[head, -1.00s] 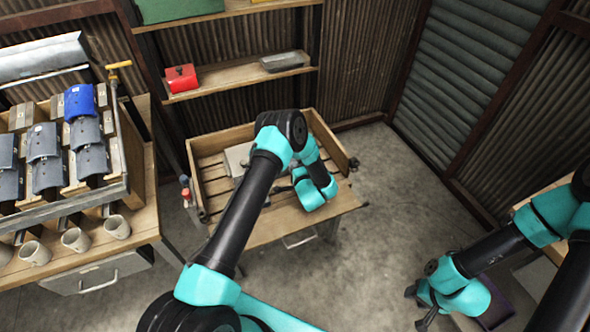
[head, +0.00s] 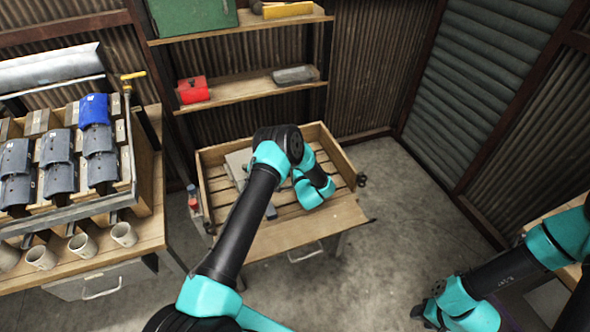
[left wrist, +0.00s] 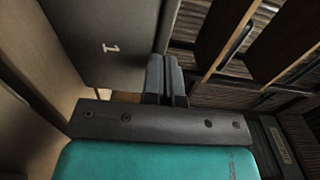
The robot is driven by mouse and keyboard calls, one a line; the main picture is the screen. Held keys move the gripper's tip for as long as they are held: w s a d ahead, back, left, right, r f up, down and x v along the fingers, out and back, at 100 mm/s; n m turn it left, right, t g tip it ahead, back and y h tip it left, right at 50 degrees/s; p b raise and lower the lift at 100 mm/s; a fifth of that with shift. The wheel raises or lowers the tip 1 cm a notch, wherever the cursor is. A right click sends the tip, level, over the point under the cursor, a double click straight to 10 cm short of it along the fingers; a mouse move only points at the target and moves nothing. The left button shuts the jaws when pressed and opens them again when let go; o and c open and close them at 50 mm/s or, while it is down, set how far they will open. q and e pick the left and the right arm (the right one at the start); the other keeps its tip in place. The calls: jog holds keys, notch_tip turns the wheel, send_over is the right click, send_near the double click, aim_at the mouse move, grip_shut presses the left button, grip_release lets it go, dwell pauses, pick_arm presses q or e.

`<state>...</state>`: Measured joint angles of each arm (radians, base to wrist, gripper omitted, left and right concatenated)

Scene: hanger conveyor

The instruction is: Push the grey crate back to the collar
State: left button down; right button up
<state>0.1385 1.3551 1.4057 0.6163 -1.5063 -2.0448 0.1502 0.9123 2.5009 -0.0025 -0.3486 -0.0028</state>
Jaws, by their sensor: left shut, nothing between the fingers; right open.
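The grey crate (head: 238,160) sits toward the back left on a slatted wooden bed; my left arm partly hides it. The wooden collar (head: 343,152) walls the bed at the back and sides. In the left wrist view the crate's grey face (left wrist: 95,40), marked "1", is close beside the fingertips. My left gripper (left wrist: 165,62) is shut and empty; I cannot tell whether it touches the crate. My right gripper (head: 425,313) is open and empty, low at the right, away from the bed.
A shelf behind holds a red box (head: 193,90) and a grey box (head: 293,75). The slats right of my left arm are clear.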

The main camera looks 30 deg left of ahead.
pick_arm(q)
jog(key=shift+w+r, duration=0.15)
jog(key=shift+r, duration=0.05)
jog(key=v, duration=1.4)
jog(key=shift+f, duration=0.15)
